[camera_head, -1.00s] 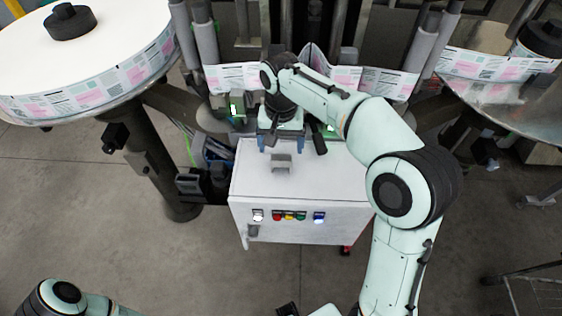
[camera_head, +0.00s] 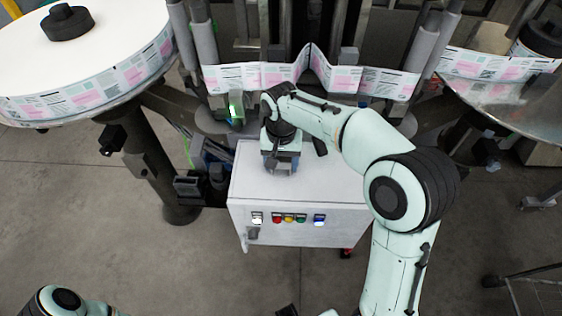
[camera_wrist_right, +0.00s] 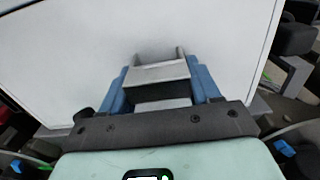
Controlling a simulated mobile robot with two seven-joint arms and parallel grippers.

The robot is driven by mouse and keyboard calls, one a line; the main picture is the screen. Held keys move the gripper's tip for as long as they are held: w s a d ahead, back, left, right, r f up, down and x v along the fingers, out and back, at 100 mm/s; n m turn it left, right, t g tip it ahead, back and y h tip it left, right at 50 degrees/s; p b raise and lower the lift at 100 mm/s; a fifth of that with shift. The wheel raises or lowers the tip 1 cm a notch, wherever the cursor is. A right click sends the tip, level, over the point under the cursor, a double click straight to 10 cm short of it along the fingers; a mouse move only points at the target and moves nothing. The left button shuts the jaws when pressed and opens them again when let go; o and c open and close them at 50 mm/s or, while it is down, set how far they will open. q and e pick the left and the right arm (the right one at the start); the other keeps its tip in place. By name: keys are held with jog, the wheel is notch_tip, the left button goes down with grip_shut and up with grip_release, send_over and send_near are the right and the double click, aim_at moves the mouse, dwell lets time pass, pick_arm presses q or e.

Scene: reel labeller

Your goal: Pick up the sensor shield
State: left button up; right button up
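The sensor shield (camera_wrist_right: 160,73) is a small grey bent bracket with two prongs at its far side. It is at the top of the white cabinet and lies between the two blue fingers of my right gripper (camera_wrist_right: 161,88) in the right wrist view. In the head view, the right gripper (camera_head: 281,166) is low over the cabinet top and largely covers the shield (camera_head: 284,156). The fingers flank the shield closely; whether they press on it cannot be made out. Part of my left arm shows at the bottom left, but its gripper is out of view.
The white cabinet (camera_head: 325,187) has a row of coloured buttons on its front. A printed label web (camera_head: 390,84) runs behind it. A large label reel (camera_head: 120,75) stands at the left, a metal disc (camera_head: 510,98) at the right. The cabinet top is otherwise clear.

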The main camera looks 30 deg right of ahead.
jog(key=shift+c, duration=0.6)
jog(key=shift+r, duration=0.1)
jog(key=shift+r, duration=0.2)
pick_arm(q)
jog(key=w+r+p, duration=0.3)
jog(key=r+p, duration=0.1)
jog(key=r, duration=0.1)
jog(key=shift+w+r, duration=0.25)
jog(key=shift+w, duration=0.15)
pick_arm(e)
notch_tip(320, 180, up, 19)
jog(key=shift+r, duration=0.2)
